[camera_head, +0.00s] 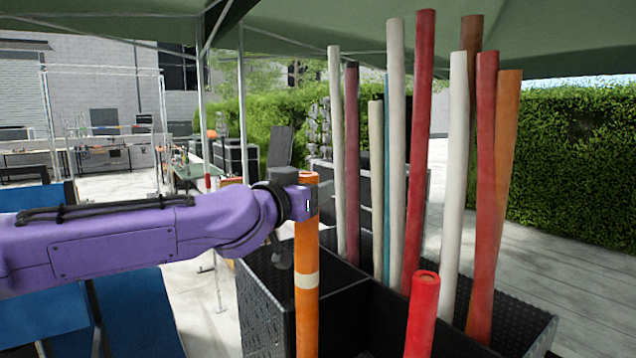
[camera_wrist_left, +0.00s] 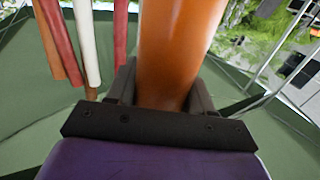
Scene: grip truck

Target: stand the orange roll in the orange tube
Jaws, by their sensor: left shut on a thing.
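My left gripper (camera_head: 303,203) is shut on an upright orange roll (camera_head: 307,239), close below its top end. The roll has a cream band partway down, and its lower end runs out of the bottom of the head view. It stands out in front of the black box's left part. In the left wrist view the orange roll (camera_wrist_left: 180,45) fills the space between the fingers (camera_wrist_left: 160,88). I cannot make out a separate orange tube around the roll's lower part. My right gripper is not in view.
A black textured box (camera_head: 275,310) holds several tall rolls, white, red, brown and orange-brown (camera_head: 508,120), right of my gripper. A shorter red tube (camera_head: 423,315) stands at the front. A green canopy (camera_head: 400,30) is overhead. Blue panels (camera_head: 130,315) lie below my left arm.

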